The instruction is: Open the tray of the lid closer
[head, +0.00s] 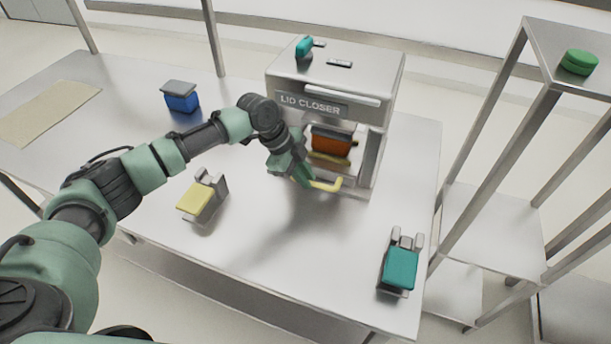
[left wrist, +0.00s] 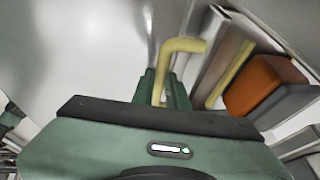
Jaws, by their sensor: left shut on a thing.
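The lid closer (head: 322,82) is a grey box machine with its name on the front, standing at the back of the table. An orange bin (head: 328,143) sits inside its front opening, above a yellow strip. A bent yellow handle (head: 331,186) sticks out low in front of the opening. My left gripper (head: 302,176) is shut on this handle, left of its bent end. In the left wrist view the handle (left wrist: 183,46) rises from between the fingers (left wrist: 166,88), with the orange bin (left wrist: 255,83) to the right. The tray itself is mostly hidden. My right gripper is not seen.
A metal rack (head: 536,85) with a green lid (head: 578,62) stands right.

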